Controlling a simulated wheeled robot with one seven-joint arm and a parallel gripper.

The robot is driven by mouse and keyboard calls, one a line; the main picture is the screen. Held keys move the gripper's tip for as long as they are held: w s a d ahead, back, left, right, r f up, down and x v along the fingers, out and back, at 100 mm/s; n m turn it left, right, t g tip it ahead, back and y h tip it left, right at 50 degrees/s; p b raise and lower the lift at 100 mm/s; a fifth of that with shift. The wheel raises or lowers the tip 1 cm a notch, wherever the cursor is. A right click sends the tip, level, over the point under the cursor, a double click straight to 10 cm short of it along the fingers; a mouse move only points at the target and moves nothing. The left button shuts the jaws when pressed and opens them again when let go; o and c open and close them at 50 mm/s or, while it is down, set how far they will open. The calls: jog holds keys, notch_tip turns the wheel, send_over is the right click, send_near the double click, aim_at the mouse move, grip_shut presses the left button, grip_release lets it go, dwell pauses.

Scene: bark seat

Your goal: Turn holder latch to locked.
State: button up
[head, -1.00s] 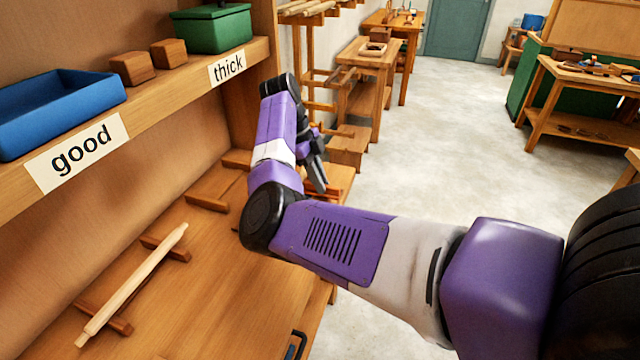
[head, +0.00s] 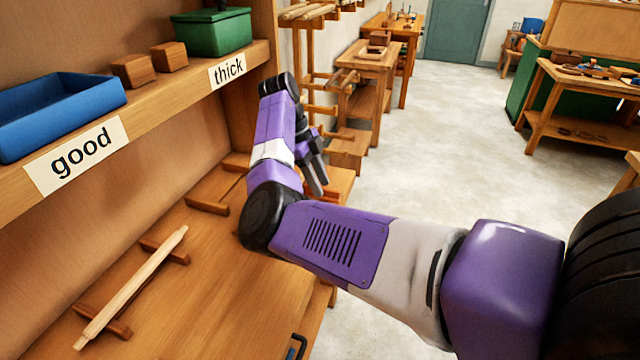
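My gripper (head: 319,186) points down over the far right end of the workbench (head: 210,300). Its dark fingers are seen from the side, so I cannot tell whether they are open or shut. A small orange-brown piece (head: 332,191) shows right beside the fingertips, partly hidden by them. I cannot make out whether it is the holder latch, or whether the fingers touch it. No latch position can be read, as my wrist and forearm hide much of that bench end.
A pale wooden rod (head: 135,285) lies on two brown rests on the bench. Above is a shelf (head: 190,88) with a blue tray (head: 55,110), two wooden blocks and a green box (head: 212,32). A dark handle (head: 297,347) sits at the bench's front edge. Open floor lies right.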

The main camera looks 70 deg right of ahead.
jog(key=v, duration=0.7)
jog(key=shift+r, duration=0.1)
dwell(0.4)
